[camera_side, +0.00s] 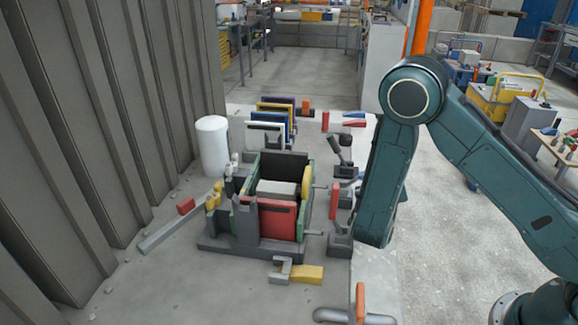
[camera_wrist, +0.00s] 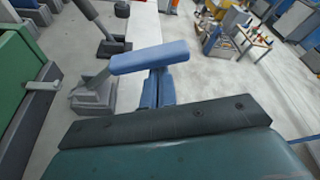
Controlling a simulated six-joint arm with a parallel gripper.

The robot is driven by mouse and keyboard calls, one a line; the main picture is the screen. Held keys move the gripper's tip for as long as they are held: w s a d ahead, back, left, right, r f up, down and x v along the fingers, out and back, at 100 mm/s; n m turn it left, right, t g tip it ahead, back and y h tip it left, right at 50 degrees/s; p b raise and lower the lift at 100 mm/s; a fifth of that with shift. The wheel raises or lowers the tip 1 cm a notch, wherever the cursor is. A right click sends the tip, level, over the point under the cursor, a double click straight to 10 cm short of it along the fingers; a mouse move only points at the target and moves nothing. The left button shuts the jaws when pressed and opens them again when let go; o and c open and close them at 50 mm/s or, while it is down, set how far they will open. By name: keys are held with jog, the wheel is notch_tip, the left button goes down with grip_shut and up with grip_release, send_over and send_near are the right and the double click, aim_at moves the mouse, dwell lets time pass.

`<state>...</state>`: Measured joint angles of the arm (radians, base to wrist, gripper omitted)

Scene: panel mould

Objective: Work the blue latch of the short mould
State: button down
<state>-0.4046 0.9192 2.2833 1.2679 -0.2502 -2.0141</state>
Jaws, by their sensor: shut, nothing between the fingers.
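The mould (camera_side: 222,247), with green side walls and a red front panel, stands left of my arm in the side view. The edge of its green wall (camera_wrist: 18,85) shows at the left of the wrist view. The blue latch handle (camera_wrist: 145,58) lies nearly level in the wrist view, by a grey latch base (camera_wrist: 93,94). In the side view my arm hides the gripper and the blue handle.
Other latches with dark levers (camera_side: 342,152) and a red lever (camera_side: 334,202) line the mould's right side. A white cylinder (camera_side: 212,145) and several coloured panels (camera_side: 277,110) stand behind. A yellow block (camera_side: 307,275) lies in front.

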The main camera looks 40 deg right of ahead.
jog(key=shift+a+r, duration=0.1)
jog(key=shift+r, duration=0.1)
jog(key=w+a+r, duration=0.3)
jog(key=r, duration=0.1)
jog(key=shift+w, duration=0.2)
dwell(0.6)
jog(key=shift+a, duration=0.1)
jog(key=shift+r, duration=0.15)
dwell(0.4)
notch_tip(320, 180, up, 20)
dwell(0.9)
